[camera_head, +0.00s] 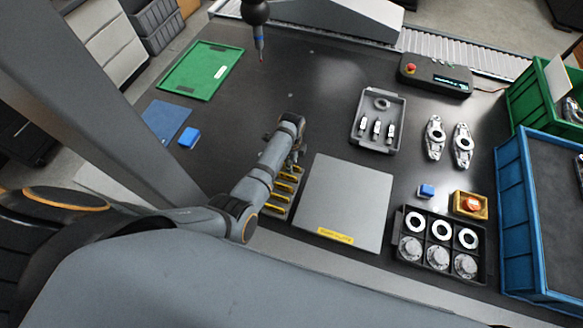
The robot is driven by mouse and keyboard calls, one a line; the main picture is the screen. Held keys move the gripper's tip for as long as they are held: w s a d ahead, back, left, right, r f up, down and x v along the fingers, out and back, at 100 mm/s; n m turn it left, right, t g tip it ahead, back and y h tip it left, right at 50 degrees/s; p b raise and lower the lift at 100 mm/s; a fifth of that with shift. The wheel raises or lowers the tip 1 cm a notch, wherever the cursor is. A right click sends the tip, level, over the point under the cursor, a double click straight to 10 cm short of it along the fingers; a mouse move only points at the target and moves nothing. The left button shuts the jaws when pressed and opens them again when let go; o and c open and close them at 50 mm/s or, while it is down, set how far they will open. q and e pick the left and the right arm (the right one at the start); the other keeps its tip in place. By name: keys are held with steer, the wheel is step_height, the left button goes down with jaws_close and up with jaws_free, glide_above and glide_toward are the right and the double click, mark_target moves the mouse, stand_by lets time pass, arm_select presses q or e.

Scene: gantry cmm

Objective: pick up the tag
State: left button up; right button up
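I cannot tell for sure which thing is the tag. A small white tag-like piece (220,72) lies on the green tray (196,70) at the upper left. A row of several yellow-topped pieces (286,187) sits in a grey rack, partly hidden by my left arm. A yellow label (335,235) is on the front edge of a flat grey plate (346,199). My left gripper (297,157) is over the dark table, at the far end of the rack. Its fingers are mostly hidden, so its opening does not show. My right gripper is out of view.
A grey tray with metal parts (378,98), two metal brackets (435,137), a black ring-part tray (437,266) and a yellow-based red button (471,204) stand right. Blue and green bins edge the right side. A probe (258,40) hangs at the back. The table's middle back is clear.

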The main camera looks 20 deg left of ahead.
arm_select(q)
step_height(320, 180, down, 2)
steer(key=shift+f, duration=0.1)
steer(key=shift+c, duration=0.4)
jaws_close()
